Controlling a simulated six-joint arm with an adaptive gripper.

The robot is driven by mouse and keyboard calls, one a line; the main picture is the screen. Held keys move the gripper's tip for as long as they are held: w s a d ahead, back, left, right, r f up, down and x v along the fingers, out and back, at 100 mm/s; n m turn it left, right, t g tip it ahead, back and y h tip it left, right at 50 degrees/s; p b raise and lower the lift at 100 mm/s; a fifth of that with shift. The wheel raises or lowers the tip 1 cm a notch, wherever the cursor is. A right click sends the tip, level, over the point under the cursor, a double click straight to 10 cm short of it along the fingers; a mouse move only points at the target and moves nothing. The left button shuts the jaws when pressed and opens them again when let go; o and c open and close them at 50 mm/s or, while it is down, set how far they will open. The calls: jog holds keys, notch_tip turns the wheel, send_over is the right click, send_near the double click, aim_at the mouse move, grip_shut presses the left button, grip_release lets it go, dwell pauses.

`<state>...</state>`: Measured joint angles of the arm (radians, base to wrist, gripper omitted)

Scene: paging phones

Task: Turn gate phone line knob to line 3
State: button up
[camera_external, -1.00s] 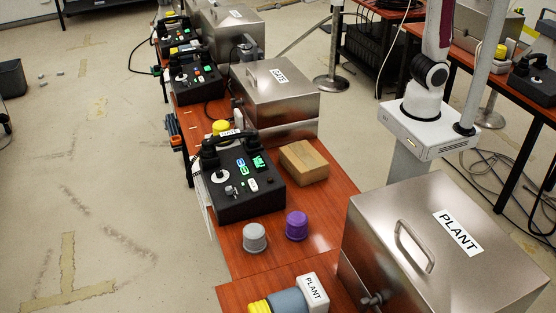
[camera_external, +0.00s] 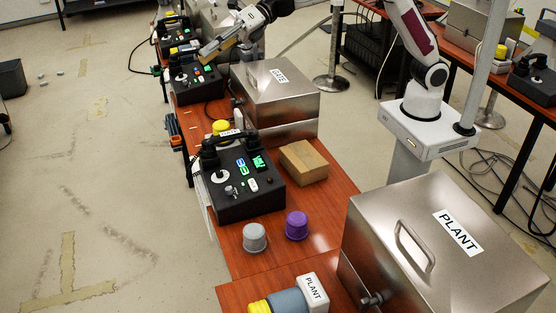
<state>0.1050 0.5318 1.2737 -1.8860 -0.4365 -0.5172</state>
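My gripper (camera_external: 208,52) reaches in from the upper right, above the rear right side of this phone. A tan, elongated piece shows at its end; I cannot tell whether it is part of the gripper or something held. The finger opening and any contact with the phone cannot be made out.
A nearer black phone (camera_external: 243,182) stands on the red-brown table beside a cardboard block (camera_external: 304,162), with a grey cap (camera_external: 255,238) and a purple cap (camera_external: 296,226) in front. A steel PLANT box (camera_external: 440,245) is at right. A further phone (camera_external: 172,42) stands behind.

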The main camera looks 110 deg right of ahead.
notch_tip(320, 180, down, 8)
jog(key=w+n+g, duration=0.2)
jog(key=n, duration=0.2)
jog(key=n+g+h, duration=0.1)
jog(key=n+g, duration=0.6)
jog(key=g, duration=0.1)
send_near(220, 170)
jog(key=a, duration=0.1)
jog(key=shift+w+d+f+h, duration=0.2)
jog(key=shift+f+h, duration=0.1)
jog(key=shift+f, duration=0.15)
jog(key=shift+a+f, duration=0.1)
jog(key=shift+x, duration=3.75)
jog(key=shift+w, duration=0.1)
grip_shut()
